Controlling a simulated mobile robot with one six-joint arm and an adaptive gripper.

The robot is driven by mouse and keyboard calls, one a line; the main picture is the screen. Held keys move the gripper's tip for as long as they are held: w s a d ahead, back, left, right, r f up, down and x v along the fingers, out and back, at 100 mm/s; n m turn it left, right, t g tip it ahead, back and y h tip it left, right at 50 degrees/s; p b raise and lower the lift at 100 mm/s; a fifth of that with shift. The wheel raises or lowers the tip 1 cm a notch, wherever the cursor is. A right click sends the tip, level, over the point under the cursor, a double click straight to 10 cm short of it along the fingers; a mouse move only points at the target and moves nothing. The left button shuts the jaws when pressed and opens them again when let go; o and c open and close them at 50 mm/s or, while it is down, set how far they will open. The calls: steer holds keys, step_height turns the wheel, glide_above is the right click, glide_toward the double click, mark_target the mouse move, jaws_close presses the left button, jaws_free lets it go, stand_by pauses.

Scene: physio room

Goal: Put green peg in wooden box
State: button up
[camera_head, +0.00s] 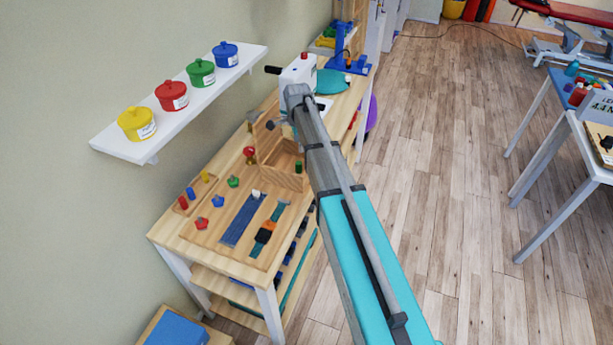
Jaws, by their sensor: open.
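The green peg (298,167) is a short dark-green cylinder at the right side of the open wooden box (282,181), partly bordered by my arm. It looks to be within the box's outline, but I cannot tell whether it rests on the floor inside or stands just behind a wall. The box sits on the wooden workbench, right of its middle. My grey and teal arm reaches from the lower right over the bench, its far end above and beyond the box. My gripper cannot be made out; the forearm and wrist hide it.
A small wooden holder (184,209) carries red, blue and yellow pegs. A green knob (233,181), red and blue knobs and straps lie on the board. A white device (300,70) stands behind. A shelf (125,149) with several coloured pots hangs left.

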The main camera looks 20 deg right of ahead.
steer(key=s+a+n, duration=0.2)
steer(key=s+n, duration=1.5)
steer(key=s, duration=1)
steer(key=shift+s+a+n, duration=0.15)
steer(key=shift+n, duration=0.15)
